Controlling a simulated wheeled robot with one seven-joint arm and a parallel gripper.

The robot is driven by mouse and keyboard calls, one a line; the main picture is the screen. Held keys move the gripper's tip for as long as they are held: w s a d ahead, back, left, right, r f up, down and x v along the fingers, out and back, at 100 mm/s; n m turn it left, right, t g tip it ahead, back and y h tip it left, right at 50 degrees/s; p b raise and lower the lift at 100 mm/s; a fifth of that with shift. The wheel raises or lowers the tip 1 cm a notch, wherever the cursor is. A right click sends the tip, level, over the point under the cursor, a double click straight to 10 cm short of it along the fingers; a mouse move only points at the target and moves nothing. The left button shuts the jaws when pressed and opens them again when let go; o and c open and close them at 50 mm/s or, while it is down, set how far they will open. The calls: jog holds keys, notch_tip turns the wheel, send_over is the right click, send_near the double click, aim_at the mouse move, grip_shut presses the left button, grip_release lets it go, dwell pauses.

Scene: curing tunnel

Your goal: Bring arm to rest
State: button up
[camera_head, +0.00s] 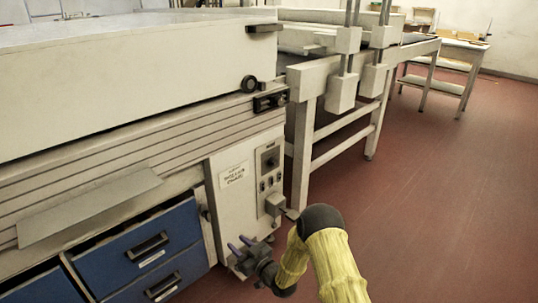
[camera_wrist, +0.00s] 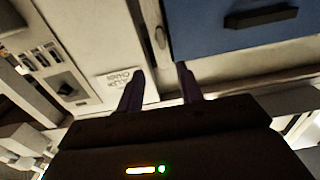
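My gripper (camera_head: 241,247) is at the end of my yellow-sleeved arm in the head view, low in front of the machine's control panel. Its two purple fingers stand apart with nothing between them. In the wrist view my gripper (camera_wrist: 160,88) also shows its fingers spread and empty, pointing toward the machine's front. The control panel (camera_head: 268,165) with knob and switches is just above and right of the gripper in the head view. Whether the fingers touch the panel cannot be told.
The large white curing machine (camera_head: 120,70) fills the left. Blue drawers (camera_head: 140,247) sit below it, left of my gripper; one (camera_wrist: 235,28) shows in the wrist view. A white conveyor frame (camera_head: 302,150) stands behind. Red floor (camera_head: 440,200) at right is clear.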

jog(key=s+d+r+m+g+h, duration=0.2)
jog(key=d+r+h, duration=0.35)
jog(key=d, duration=0.45)
jog(key=s+d+r+m+g+h, duration=0.1)
jog(key=d+r+m+h, duration=0.1)
jog(key=d+r+h, duration=0.45)
jog(key=s+d+r+m+g+h+p, duration=0.1)
jog(key=s+d+r+m+g, duration=0.15)
jog(key=s+d, duration=0.4)
jog(key=s+d+r+m+g, duration=0.1)
jog(key=s+d+r+g, duration=0.15)
jog(key=s, duration=0.75)
jog(key=s+d+r+m+g+h+p, duration=0.1)
jog(key=s+d+r+m, duration=0.15)
jog(key=s+d, duration=0.45)
jog(key=w+p+v, duration=0.3)
jog(key=p+v, duration=0.9)
jog(key=w+r+p+v, duration=0.1)
jog(key=w+p+v, duration=0.2)
jog(key=p+v, duration=0.9)
jog(key=w+r+p+v, duration=0.1)
jog(key=w+p+v, duration=0.1)
jog(key=p+v, duration=1)
jog(key=shift+w+r+p, duration=0.15)
jog(key=shift+r+p, duration=0.15)
jog(key=shift+p, duration=0.35)
jog(key=shift+a, duration=0.15)
